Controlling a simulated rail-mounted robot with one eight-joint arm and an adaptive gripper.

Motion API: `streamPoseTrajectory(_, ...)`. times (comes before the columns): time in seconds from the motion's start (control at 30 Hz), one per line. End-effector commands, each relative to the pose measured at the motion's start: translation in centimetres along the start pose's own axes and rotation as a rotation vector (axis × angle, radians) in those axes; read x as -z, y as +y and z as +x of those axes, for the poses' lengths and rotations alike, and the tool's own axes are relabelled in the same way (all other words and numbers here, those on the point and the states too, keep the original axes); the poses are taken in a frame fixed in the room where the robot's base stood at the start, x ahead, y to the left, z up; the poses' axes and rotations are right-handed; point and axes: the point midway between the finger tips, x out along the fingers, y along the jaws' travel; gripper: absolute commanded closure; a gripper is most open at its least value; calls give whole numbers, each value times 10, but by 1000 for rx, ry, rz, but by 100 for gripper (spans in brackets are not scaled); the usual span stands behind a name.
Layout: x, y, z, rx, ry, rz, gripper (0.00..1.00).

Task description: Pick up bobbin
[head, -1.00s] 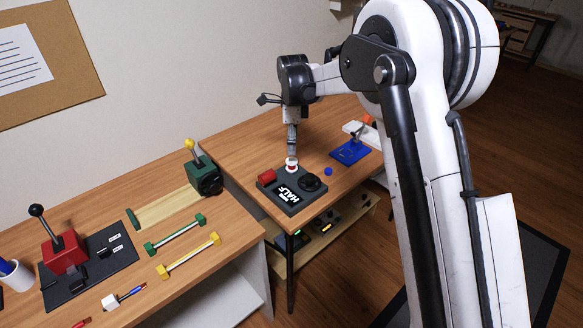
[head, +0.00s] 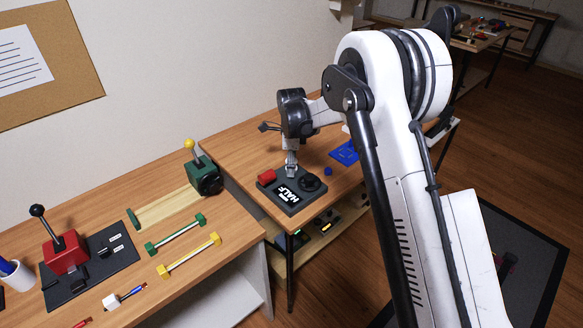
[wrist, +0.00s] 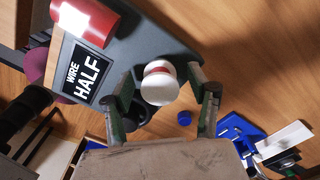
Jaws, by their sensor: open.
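The bobbin (wrist: 158,83) shows in the wrist view as a round white end with a red band behind it. It sits at the dark grey board (wrist: 180,57) with the label "WIRE HALF". My gripper (wrist: 162,90) is open, with one finger on each side of the bobbin. Gaps show between the bobbin and both fingers, and I see no contact. In the head view my gripper (head: 291,171) is low over the back of the board, and it hides most or all of the bobbin.
A red cylinder (head: 267,175) and a round black part (head: 310,183) sit on the board close to my gripper. A small blue cap (head: 328,171) and a blue stand (head: 345,152) are to the right. A green box with a yellow-knobbed lever (head: 203,176) is to the left.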

Motion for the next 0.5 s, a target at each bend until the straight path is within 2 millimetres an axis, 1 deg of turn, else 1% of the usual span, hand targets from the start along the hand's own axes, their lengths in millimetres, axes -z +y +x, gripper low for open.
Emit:
streamPoseTrajectory(0.1, 0, 0, 0, 0, 0, 0, 47)
streamPoseTrajectory(0.43, 0, 0, -1, 0, 0, 0, 91)
streamPoseTrajectory(0.47, 0, 0, -1, 0, 0, 0, 95)
streamPoseTrajectory(0.5, 0, 0, -1, 0, 0, 0, 95)
